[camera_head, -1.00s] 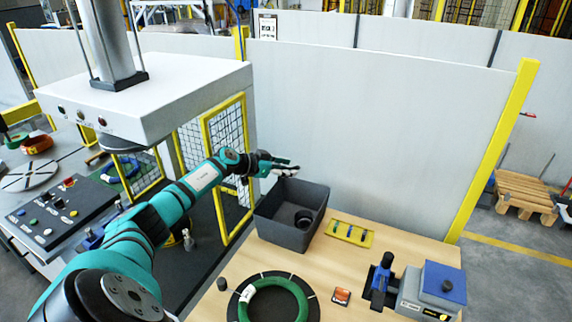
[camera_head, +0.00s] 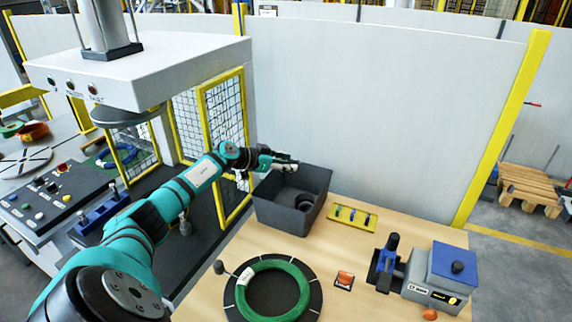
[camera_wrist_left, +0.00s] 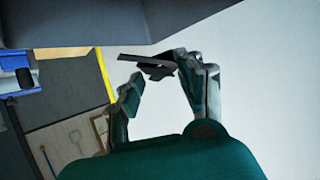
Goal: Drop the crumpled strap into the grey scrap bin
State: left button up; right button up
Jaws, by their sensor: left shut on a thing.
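My left gripper (camera_head: 288,164) is at the back left rim of the grey scrap bin (camera_head: 280,217), at about rim height or above; the exact height is hard to tell. In the left wrist view the gripper (camera_wrist_left: 158,78) is shut on the crumpled strap (camera_wrist_left: 155,69), a small dark, folded piece between its fingertips. The strap is too small to make out in the head view. The bin's dark wall shows along the top of the wrist view (camera_wrist_left: 100,25). My right gripper is not in view.
A dark round thing (camera_head: 305,201) lies in the bin. A yellow mesh guard (camera_head: 224,140) stands left of the bin.

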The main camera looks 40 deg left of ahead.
pick_arm(q)
jog(key=o, duration=0.9)
jog(key=shift+c, duration=0.2)
jog(key=o, duration=0.4)
jog(key=shift+c, duration=0.2)
jog(key=shift+r, duration=0.1)
jog(key=shift+r, duration=0.35)
notch_tip(320, 180, up, 9)
jog(key=shift+r, duration=0.1)
